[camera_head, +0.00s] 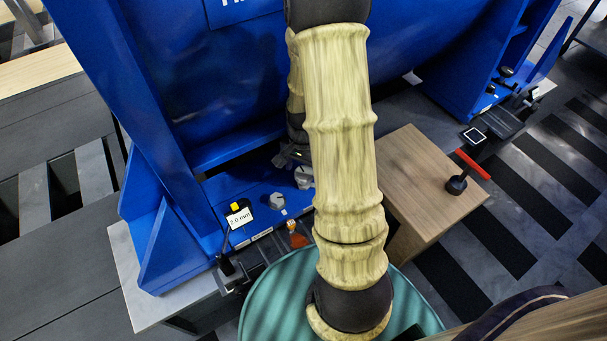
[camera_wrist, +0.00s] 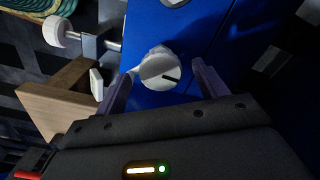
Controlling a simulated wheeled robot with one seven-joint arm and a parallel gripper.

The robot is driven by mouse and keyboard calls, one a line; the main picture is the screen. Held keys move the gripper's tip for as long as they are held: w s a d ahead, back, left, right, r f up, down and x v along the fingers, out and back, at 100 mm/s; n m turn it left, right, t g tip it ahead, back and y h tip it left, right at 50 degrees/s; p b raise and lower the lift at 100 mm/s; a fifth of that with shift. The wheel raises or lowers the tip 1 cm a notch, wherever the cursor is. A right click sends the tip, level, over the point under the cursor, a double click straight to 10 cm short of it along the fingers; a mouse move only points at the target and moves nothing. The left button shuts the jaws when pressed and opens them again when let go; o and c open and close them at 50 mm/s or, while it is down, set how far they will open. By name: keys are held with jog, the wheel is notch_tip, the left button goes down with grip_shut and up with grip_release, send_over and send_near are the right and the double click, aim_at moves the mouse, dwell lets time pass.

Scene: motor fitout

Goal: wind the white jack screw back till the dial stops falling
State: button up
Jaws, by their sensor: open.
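In the wrist view a white screw with a white round head (camera_wrist: 55,31) on a metal shaft passes through a small grey bracket at the upper left. Another white round knob (camera_wrist: 160,68) with a black mark sits on the blue foot, between the spread fingers of my gripper (camera_wrist: 164,70). My gripper is open; I cannot tell whether either finger touches the knob. In the head view my arm hides most of the gripper. A readout marked in mm (camera_head: 240,216) stands on the blue foot's left; its first digit is unclear.
The blue motor housing (camera_head: 210,80) fills the back. A round teal surface (camera_head: 275,295) lies in front. An orange part (camera_head: 298,240) is near the foot.

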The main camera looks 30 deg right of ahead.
jog(key=shift+f, duration=0.65)
jog(key=shift+c, duration=0.2)
jog(key=c, duration=0.9)
jog(key=shift+r+n+p, duration=0.3)
jog(key=shift+n+p, duration=0.3)
jog(key=shift+p, duration=0.35)
jog(key=shift+c, duration=0.2)
jog(key=shift+n+p, duration=0.7)
jog(key=shift+p, duration=0.25)
jog(key=shift+n+p, duration=0.8)
jog(key=shift+f+n, duration=0.25)
jog(key=shift+n, duration=0.05)
